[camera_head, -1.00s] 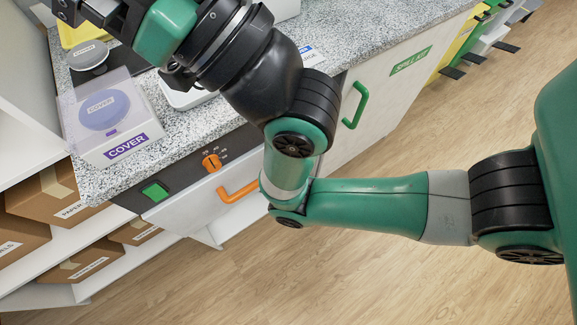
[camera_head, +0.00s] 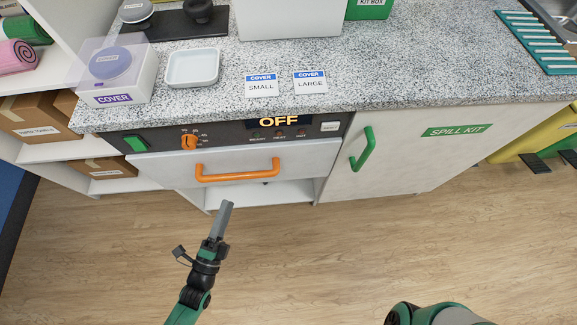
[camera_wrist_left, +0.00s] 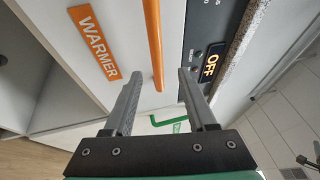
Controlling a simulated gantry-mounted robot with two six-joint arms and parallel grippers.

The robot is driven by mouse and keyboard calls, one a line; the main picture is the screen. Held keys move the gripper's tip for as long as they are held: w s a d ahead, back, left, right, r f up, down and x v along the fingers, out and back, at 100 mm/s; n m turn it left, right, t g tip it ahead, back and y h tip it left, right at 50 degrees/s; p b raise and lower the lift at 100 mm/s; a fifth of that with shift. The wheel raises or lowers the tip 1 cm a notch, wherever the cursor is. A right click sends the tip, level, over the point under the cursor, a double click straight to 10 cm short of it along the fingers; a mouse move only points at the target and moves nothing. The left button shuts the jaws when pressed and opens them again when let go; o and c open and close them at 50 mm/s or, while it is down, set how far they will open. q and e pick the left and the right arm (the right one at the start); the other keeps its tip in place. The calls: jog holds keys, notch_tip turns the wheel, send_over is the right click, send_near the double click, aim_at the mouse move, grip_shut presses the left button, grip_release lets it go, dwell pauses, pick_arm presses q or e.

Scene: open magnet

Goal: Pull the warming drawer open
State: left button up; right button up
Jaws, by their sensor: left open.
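The warming drawer (camera_head: 310,160) is a pale front under a dark control panel and appears closed. Its orange bar handle (camera_head: 238,175) runs across the front; it also shows in the left wrist view (camera_wrist_left: 154,40), near an orange WARMER label (camera_wrist_left: 94,43). My left gripper (camera_head: 226,208) is in front of and below the handle, apart from it in the head view. In the left wrist view its two fingers (camera_wrist_left: 160,80) are spread, with the handle bar appearing between and beyond them. Nothing is held. My right gripper is not in view.
The panel has a green switch (camera_head: 135,144), an orange knob (camera_head: 189,142) and a display (camera_head: 278,122) reading OFF. A spill kit door with a green handle (camera_head: 363,150) is to the right. The speckled counter (camera_head: 400,75) carries cover cards and a white tray (camera_head: 192,68). The floor (camera_head: 320,250) in front is clear.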

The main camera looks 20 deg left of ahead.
aim_at(238, 176)
pick_arm(q)
jog(key=b+x, duration=0.1)
jog(key=x, duration=0.5)
jog(key=b+x, duration=0.1)
jog(key=x, duration=0.3)
jog(key=shift+w+a+f+b, duration=0.1)
jog(key=shift+w+f+b, duration=0.05)
jog(key=shift+f+b, duration=0.15)
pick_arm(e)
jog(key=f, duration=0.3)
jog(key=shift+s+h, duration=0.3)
pick_arm(q)
jog(key=shift+c, duration=0.2)
grip_shut()
dwell(0.3)
